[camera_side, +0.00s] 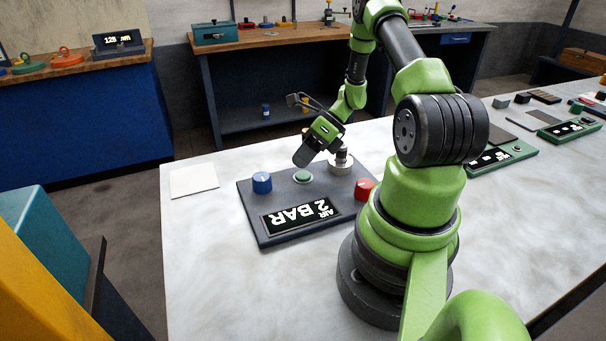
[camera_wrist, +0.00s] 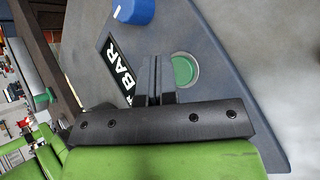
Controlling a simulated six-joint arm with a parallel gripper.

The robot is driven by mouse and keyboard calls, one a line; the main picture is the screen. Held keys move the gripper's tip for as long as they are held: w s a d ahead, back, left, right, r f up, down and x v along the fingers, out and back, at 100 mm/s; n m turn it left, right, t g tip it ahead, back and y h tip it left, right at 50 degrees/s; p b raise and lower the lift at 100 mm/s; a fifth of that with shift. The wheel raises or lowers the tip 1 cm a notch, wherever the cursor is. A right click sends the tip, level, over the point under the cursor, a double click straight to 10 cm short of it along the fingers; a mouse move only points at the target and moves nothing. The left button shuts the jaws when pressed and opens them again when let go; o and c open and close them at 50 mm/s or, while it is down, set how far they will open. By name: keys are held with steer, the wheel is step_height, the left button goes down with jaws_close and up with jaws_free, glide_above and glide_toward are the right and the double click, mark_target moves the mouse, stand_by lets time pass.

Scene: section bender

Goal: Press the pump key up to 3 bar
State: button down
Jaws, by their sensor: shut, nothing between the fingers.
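A dark control panel (camera_side: 250,213) lies on the white table, and its display (camera_side: 301,216) reads "AIR 2 BAR", upside down in the side view. A round green key (camera_side: 302,176) in a pale ring sits on the panel between a blue knob (camera_side: 262,183) and a metal fitting (camera_side: 341,164). The key also shows in the wrist view (camera_wrist: 184,69), just right of the fingers. My gripper (camera_side: 301,161) is shut and empty, pointing down close above the key. In the wrist view its fingers (camera_wrist: 157,62) are together beside the key; whether they touch the panel is unclear.
A red knob (camera_side: 365,189) stands at the panel's right side, near my arm. A white sheet (camera_side: 193,180) lies left of the panel. Green-framed devices (camera_side: 502,157) and small blocks lie farther right. The table in front of the panel is clear.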

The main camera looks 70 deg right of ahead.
mark_target(303, 173)
stand_by(0.4)
steer(key=shift+f, duration=0.45)
steer(key=shift+f, duration=0.35)
stand_by(0.5)
steer(key=shift+r, duration=0.85)
steer(key=shift+r, duration=2.5)
